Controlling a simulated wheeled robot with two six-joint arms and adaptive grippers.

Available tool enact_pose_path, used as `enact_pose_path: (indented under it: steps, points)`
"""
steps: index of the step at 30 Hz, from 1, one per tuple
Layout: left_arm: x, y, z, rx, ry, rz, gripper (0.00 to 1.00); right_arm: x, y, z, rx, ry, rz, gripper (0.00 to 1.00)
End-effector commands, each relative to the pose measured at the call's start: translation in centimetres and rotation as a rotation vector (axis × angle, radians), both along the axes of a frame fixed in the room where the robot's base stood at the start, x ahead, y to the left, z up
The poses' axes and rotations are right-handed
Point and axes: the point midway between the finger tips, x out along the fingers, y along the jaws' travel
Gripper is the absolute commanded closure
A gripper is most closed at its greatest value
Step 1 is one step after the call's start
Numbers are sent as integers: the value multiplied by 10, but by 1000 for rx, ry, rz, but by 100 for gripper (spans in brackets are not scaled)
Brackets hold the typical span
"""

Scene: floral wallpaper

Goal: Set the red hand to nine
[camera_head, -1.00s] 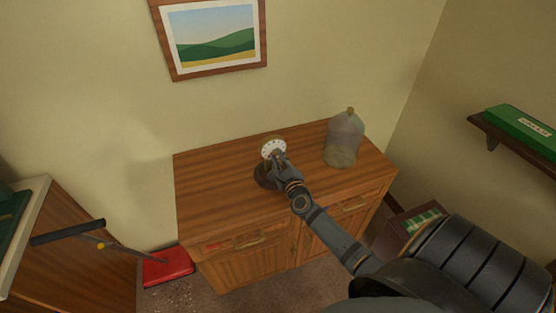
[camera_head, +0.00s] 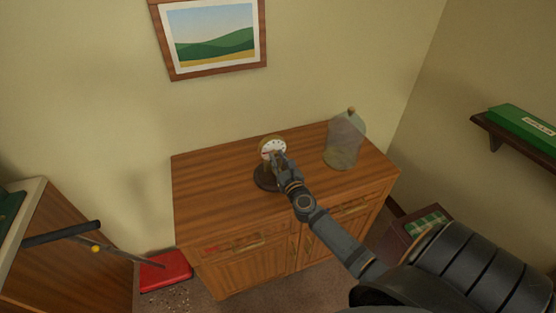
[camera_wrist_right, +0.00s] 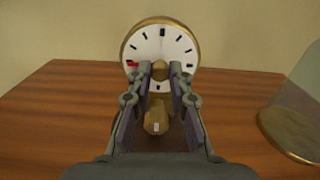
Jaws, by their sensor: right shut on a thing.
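The clock has a round white dial (camera_head: 268,146) in a brass rim and a dark round base (camera_head: 265,181); it stands upright on the wooden cabinet. In the right wrist view the dial (camera_wrist_right: 150,47) faces me with black hour marks. The red hand (camera_wrist_right: 132,64) shows at the dial's left side, pointing left, roughly level with the centre. My right gripper (camera_wrist_right: 160,72) is in front of the dial, shut on a brass knob (camera_wrist_right: 160,69) at its centre. The fingers hide the dial's lower middle and the inner part of the hand. My left gripper is not in view.
A glass dome with a brass base (camera_head: 344,143) stands right of the clock, close to my right arm's side. The cabinet top (camera_head: 212,180) is clear on the left. A wall shelf with a green box (camera_head: 525,127) is at the right. A red case (camera_head: 165,271) lies on the floor.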

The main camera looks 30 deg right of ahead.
Motion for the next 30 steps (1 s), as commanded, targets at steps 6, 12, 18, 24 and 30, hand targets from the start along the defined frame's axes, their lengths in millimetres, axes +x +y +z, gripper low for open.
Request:
enact_pose_path:
  steps: [6, 12, 18, 24, 30]
  points:
    - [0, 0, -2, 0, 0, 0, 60, -1, 0, -2, 41, -6, 0, 100]
    - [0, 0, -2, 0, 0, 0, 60, -1, 0, -2, 49, -8, 0, 100]
    - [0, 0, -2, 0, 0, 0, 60, -1, 0, -2, 48, -7, 0, 100]
    - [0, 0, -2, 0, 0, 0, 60, -1, 0, -2, 47, -8, 0, 59]
    - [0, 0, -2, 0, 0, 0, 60, 0, 0, -1, 46, -10, 0, 58]
